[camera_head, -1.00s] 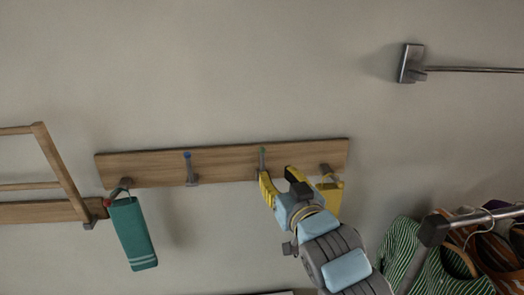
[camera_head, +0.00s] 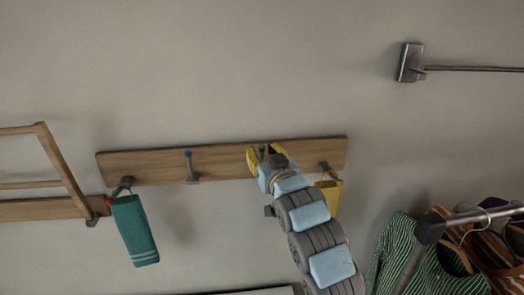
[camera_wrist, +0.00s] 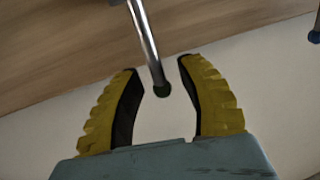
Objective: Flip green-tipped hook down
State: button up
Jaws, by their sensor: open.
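The wooden rack board (camera_head: 224,165) is fixed to the wall in the head view. The green-tipped hook (camera_head: 262,149) points up from it, its lower part hidden by my gripper (camera_head: 264,154). In the wrist view the metal hook (camera_wrist: 147,40) comes down from the picture's top edge and its dark green tip lies between my two yellow fingers. My gripper (camera_wrist: 160,70) is open around the tip, with a gap visible on both sides of it.
A blue-tipped hook (camera_head: 189,166) points up, left of my gripper. A teal item (camera_head: 134,230) hangs at the rack's left end and a yellow item (camera_head: 330,194) at its right end, close to my arm. Striped clothes (camera_head: 402,252) hang at the lower right.

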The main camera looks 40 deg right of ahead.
jog(key=shift+w, duration=0.2)
jog(key=shift+c, duration=0.2)
grip_shut()
jog(key=shift+f, duration=0.1)
